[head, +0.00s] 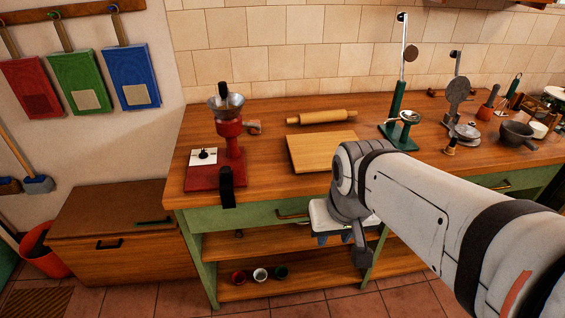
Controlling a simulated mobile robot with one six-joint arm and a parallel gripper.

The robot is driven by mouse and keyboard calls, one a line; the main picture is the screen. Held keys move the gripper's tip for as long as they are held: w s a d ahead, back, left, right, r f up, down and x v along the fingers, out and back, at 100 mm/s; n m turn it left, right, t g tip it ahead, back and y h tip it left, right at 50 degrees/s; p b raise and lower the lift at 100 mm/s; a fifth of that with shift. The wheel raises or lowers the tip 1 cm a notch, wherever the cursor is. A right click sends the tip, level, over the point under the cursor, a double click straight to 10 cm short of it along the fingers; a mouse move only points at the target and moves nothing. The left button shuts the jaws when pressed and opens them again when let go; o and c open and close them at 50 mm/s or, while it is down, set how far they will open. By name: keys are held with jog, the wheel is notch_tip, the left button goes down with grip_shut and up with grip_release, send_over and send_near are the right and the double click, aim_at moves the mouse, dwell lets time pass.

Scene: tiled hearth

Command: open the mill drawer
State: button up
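The red mill (230,130) stands on the left end of the wooden counter, with a metal hopper on top and a flat red base (215,181). A white plate with a black knob (203,156) is on the left of the base. A black handle-like part (227,187) hangs at the counter's front edge. I cannot make out for certain which part is the mill drawer, and no opened drawer shows on the mill. My gripper (334,239) is in front of the green counter front, to the right of and below the mill, apart from it. Its fingers are small and partly hidden by my arm.
A cutting board (322,152) and a rolling pin (321,117) lie right of the mill. A green stand (398,110) is further right. The counter's green drawer (262,216) has a brass handle. Small cups (260,275) stand on the low shelf. A wooden chest (110,222) is at left.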

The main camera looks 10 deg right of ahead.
aim_at(299, 216)
jog(key=w+a+f+m+g+y+b, duration=0.1)
jog(key=w+a+f+m+y+b, duration=0.15)
jog(key=f+m+b, duration=0.4)
jog(key=w+a+f+m+y+b, duration=0.2)
jog(key=f+m+y+b, duration=0.2)
jog(key=f+m+b, duration=0.25)
jog(key=w+a+f+m+g+y+b, duration=0.1)
jog(key=w+a+f+m+y+b, duration=0.15)
jog(key=f+m+y+b, duration=0.3)
jog(key=w+d+f+m+t+y+b, duration=0.1)
jog(key=w+d+f+m+t+b, duration=0.55)
jog(key=w+m, duration=0.4)
jog(key=w+d+f+m+t+y+b, duration=0.1)
jog(key=w+d+f+m+t+b, duration=0.55)
jog(key=m, duration=0.75)
jog(key=b+x, duration=0.1)
jog(key=x, duration=0.1)
jog(key=r+b+x, duration=0.1)
jog(key=x, duration=0.2)
jog(key=b+x, duration=0.1)
jog(key=x, duration=0.2)
jog(key=shift+s+a+r, duration=0.3)
jog(key=shift+s+r, duration=0.05)
grip_shut()
